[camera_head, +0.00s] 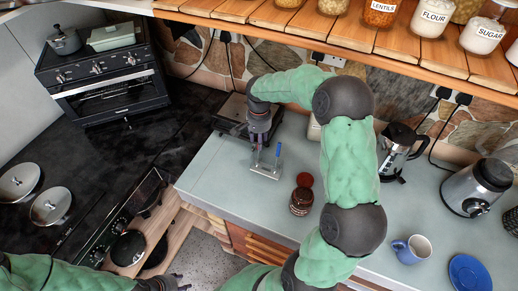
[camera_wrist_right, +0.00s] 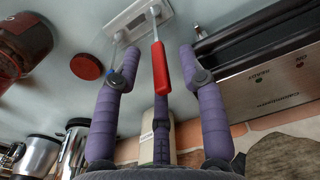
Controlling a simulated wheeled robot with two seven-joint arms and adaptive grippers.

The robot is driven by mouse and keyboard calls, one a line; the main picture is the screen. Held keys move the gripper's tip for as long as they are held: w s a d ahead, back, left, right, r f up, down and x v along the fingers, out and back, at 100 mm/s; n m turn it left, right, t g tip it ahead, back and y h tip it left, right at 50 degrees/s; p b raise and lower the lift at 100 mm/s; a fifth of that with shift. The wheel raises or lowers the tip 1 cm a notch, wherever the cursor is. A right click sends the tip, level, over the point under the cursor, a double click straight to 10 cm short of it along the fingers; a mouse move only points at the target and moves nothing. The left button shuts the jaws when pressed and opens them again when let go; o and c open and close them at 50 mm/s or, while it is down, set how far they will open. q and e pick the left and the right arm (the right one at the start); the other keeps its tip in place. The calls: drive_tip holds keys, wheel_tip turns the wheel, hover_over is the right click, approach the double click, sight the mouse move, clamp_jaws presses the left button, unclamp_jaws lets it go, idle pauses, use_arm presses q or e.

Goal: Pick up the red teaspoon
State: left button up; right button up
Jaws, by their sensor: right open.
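The red teaspoon has a red handle (camera_wrist_right: 160,68) and a pale metal end that reaches the white spoon rest (camera_wrist_right: 128,27). In the wrist view the handle rises between the spread purple fingers of my right gripper (camera_wrist_right: 155,65), which is open; I see no clear grip on it. In the head view my right gripper (camera_head: 262,143) hangs just above the spoon rest (camera_head: 265,172) and hides most of the red teaspoon. A blue-handled utensil (camera_head: 277,154) stands beside it in the rest. My left gripper (camera_head: 181,284) shows only partly at the bottom edge; its fingers are unclear.
A dark jar (camera_head: 300,201) and a red lid (camera_head: 305,180) are right of the rest. A metal-fronted appliance (camera_wrist_right: 270,92) is close to the right gripper. A French press (camera_head: 396,150), blue mug (camera_head: 412,249) and blue plate (camera_head: 469,272) are further right. The counter's front left is clear.

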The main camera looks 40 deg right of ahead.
sight(259, 153)
drive_tip(key=shift+s+a+f, duration=0.1)
drive_tip(key=shift+a+f, duration=0.05)
drive_tip(key=shift+f, duration=2.2)
clamp_jaws()
